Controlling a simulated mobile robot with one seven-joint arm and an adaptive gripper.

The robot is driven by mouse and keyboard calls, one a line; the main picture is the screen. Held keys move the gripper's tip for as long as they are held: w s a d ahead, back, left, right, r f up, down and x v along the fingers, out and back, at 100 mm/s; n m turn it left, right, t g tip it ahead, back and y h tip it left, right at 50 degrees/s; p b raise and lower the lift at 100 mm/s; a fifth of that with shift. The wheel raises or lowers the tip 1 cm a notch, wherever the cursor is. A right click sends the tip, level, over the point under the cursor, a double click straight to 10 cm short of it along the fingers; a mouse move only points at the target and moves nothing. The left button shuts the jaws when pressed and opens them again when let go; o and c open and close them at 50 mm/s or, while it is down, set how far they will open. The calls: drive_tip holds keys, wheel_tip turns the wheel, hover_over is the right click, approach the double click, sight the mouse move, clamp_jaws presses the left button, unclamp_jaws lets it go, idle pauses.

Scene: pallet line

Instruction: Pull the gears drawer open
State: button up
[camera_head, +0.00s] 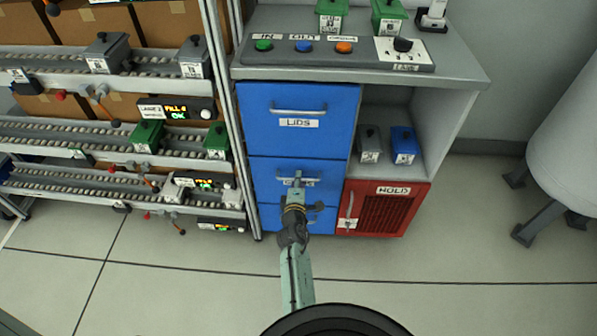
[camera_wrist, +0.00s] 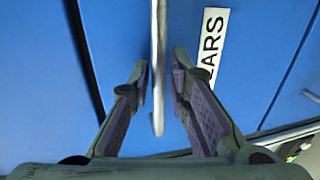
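The gears drawer (camera_head: 263,176) is the middle blue drawer of the cabinet and sits flush, closed. Its metal handle (camera_wrist: 158,40) runs up the wrist view, beside a white label ending in "ARS" (camera_wrist: 212,42). In the head view my gripper (camera_head: 297,180) covers most of that label and part of the handle. In the wrist view my gripper (camera_wrist: 162,68) is open, with one finger on each side of the handle. The left finger is very near the bar; I cannot tell if it touches. A gap shows on the right.
The lids drawer (camera_head: 265,105) is above and another blue drawer (camera_head: 267,216) below. Roller racks (camera_head: 60,135) stand left. The floor in front is clear.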

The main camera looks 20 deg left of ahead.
drive_tip(key=shift+w+a, duration=0.1)
drive_tip(key=shift+w, duration=0.15)
drive_tip(key=shift+s, duration=0.1)
drive_tip(key=shift+c, duration=0.6)
clamp_jaws()
